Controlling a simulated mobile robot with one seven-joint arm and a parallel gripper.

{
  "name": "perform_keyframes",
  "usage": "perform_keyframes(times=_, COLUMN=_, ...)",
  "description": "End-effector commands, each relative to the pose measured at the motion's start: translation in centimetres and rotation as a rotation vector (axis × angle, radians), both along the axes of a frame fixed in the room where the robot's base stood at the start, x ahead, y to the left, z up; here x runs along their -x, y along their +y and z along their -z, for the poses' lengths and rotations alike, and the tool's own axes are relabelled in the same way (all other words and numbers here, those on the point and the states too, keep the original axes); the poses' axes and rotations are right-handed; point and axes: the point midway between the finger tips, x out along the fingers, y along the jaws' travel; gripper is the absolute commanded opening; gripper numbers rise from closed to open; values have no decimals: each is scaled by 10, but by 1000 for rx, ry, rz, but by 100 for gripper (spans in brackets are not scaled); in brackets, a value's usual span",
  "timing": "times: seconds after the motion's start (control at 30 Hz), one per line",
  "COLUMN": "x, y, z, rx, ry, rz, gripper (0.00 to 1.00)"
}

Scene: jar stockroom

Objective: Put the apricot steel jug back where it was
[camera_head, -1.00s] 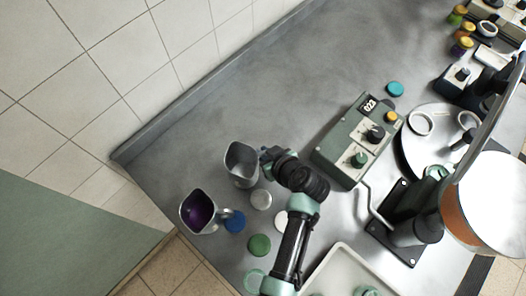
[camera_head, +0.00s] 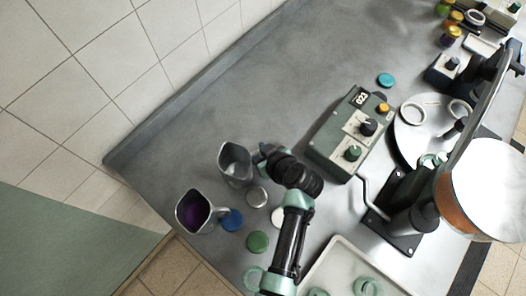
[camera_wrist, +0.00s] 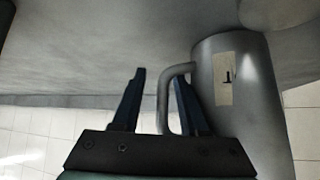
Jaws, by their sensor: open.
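A grey steel jug (camera_head: 234,168) stands on the grey counter, left of my arm, with its open mouth showing a bare grey inside. No apricot colour shows on it. In the wrist view the same jug (camera_wrist: 253,100) has a pale label with a dark mark, and a looped handle (camera_wrist: 164,98). My gripper (camera_wrist: 158,76) is open, with one finger on each side of the handle; the right finger lies between handle and body. In the head view my gripper (camera_head: 261,154) is close against the jug's right side, its fingers hard to make out.
A second steel jug with a purple inside (camera_head: 194,210) stands in front-left, near the counter's edge. Blue (camera_head: 232,220), green (camera_head: 257,242) and pale (camera_head: 257,197) lids lie nearby. A green control box (camera_head: 348,136) stands right. The counter behind the jugs is clear.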

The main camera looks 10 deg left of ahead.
Motion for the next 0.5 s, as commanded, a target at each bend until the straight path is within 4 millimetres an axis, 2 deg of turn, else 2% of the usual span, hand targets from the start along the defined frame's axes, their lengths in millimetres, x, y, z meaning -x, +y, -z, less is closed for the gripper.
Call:
perform_keyframes(times=0.17, x=7, y=-7, z=-12, rx=-2, ry=-2, rz=2, gripper=44)
perform_keyframes(times=0.5, x=40, y=-35, z=-54, rx=1, ry=-2, rz=2, gripper=44)
